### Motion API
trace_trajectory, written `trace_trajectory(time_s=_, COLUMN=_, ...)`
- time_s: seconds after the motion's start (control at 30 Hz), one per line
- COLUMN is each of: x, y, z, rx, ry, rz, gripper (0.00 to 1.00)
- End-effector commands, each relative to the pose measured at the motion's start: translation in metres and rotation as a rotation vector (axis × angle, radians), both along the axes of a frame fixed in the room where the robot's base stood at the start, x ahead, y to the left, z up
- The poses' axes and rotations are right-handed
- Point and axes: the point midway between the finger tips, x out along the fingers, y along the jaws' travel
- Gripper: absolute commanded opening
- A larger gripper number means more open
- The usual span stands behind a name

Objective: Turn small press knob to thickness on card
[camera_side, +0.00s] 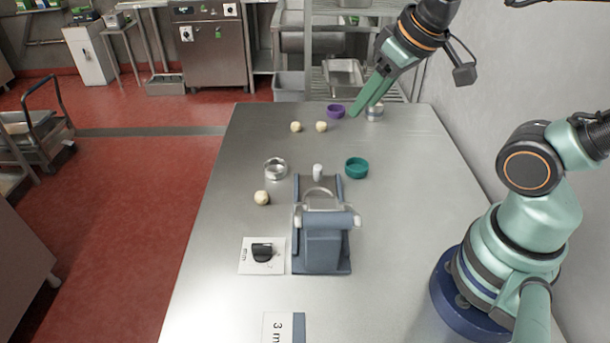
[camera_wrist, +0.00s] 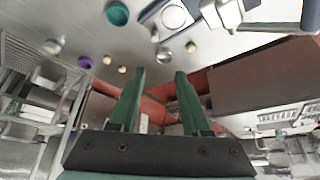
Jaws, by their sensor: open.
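The small press (camera_side: 322,246) is blue-grey and stands mid-table in the side view, with a pale ring-shaped part on top. The small black knob (camera_side: 263,251) sits on a white plate (camera_side: 246,262) left of the press; its exact setting is too small to read. A white card (camera_side: 276,326) at the front edge shows "3 m", the rest cut off or hidden. My gripper (camera_side: 363,107) is open and empty above the far end of the table, well away from the knob. Its two green fingers (camera_wrist: 160,75) stand apart in the wrist view; part of the press (camera_wrist: 215,16) shows beyond them.
Dough balls (camera_side: 262,198) lie near the press and at the back. A steel ring (camera_side: 276,175), a teal bowl (camera_side: 357,169) and a purple bowl (camera_side: 336,112) stand beyond the press. The wall borders the table at right. The table left of the plate is clear.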

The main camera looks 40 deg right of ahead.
Motion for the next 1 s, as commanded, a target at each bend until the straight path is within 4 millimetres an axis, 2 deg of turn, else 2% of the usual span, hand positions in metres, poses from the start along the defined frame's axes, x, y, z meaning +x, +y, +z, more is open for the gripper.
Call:
trace_trajectory(time_s=0.17, x=0.016, y=0.025, z=-0.005, rx=-0.018, ry=0.076, rz=0.112, gripper=0.47)
trace_trajectory(time_s=0.37, x=0.04, y=0.074, z=-0.022, rx=-0.059, ry=0.196, rz=0.304, gripper=0.47)
trace_trajectory(time_s=0.5, x=0.053, y=0.112, z=-0.042, rx=-0.093, ry=0.275, rz=0.44, gripper=0.47)
trace_trajectory(time_s=0.7, x=0.06, y=0.166, z=-0.078, rx=-0.146, ry=0.381, rz=0.62, gripper=0.47)
trace_trajectory(time_s=0.8, x=0.059, y=0.187, z=-0.094, rx=-0.167, ry=0.419, rz=0.687, gripper=0.47)
trace_trajectory(time_s=1.0, x=0.057, y=0.206, z=-0.112, rx=-0.19, ry=0.455, rz=0.753, gripper=0.47)
